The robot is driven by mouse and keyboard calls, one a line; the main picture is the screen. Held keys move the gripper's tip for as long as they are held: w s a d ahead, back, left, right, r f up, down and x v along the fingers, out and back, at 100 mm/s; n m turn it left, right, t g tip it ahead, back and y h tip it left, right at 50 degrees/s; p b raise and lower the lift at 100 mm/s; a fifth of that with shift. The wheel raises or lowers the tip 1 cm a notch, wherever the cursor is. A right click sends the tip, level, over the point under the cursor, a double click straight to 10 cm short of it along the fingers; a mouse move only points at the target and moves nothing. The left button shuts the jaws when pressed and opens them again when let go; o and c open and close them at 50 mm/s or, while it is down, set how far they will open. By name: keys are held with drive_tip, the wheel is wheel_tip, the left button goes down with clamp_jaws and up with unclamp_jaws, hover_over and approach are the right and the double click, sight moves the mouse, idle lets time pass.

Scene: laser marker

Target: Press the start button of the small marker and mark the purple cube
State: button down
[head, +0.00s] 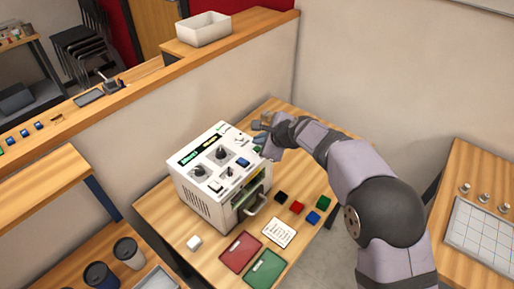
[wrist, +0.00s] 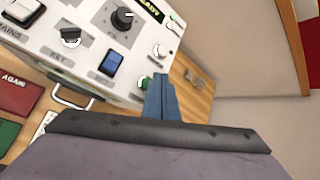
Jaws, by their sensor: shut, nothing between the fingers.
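The small marker (head: 205,185) is a white box with a sloped control panel on the wooden table; its panel also fills the upper left of the wrist view (wrist: 92,40). The panel carries black knobs, a key switch, a blue rocker (wrist: 111,64), pale round controls and a lit display reading READY (wrist: 150,9). I cannot tell which control is the start button. My gripper (head: 260,127) is shut and empty above the panel's right end; its fingers (wrist: 160,82) point at the panel edge in the wrist view. I see no purple cube; the marker's inside is largely hidden.
A metal handle (head: 253,206) sticks out.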

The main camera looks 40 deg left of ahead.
drive_tip(key=shift+f, duration=0.15)
drive_tip(key=shift+f, duration=0.3)
drive_tip(key=shift+f+b, duration=0.45)
drive_tip(key=shift+b, duration=0.15)
idle(0.8)
drive_tip(key=shift+r+p, duration=0.85)
drive_tip(key=shift+p, duration=0.05)
drive_tip(key=shift+r, duration=0.1)
wheel_tip(320, 180, up, 5)
drive_tip(key=p, duration=0.4)
drive_tip(key=shift+p, duration=0.4)
idle(0.4)
